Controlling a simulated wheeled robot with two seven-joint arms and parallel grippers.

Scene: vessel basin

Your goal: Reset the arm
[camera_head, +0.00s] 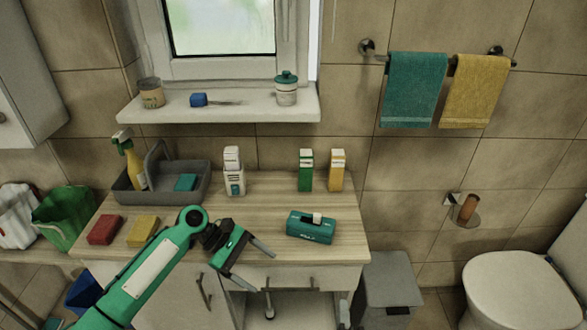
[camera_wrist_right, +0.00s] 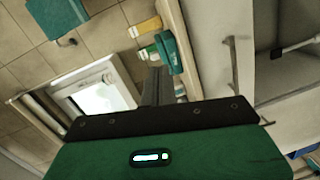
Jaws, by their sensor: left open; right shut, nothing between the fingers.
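My left arm (camera_head: 150,270) reaches in from the lower left in the head view. My left gripper (camera_head: 258,267) is open and empty, over the front edge of the wooden counter, left of the teal box. My right gripper does not show in the head view. In the right wrist view, the right gripper (camera_wrist_right: 156,86) is shut with nothing between its fingers. Its fingertips point toward the counter items and appear clear of them.
The wooden counter (camera_head: 270,195) holds a teal box (camera_head: 310,228), two cartons (camera_head: 306,172), a white bottle (camera_head: 234,172), a grey caddy (camera_head: 165,188), a red sponge (camera_head: 104,229) and a yellow sponge (camera_head: 143,230). A grey bin (camera_head: 388,285) stands right of the counter.

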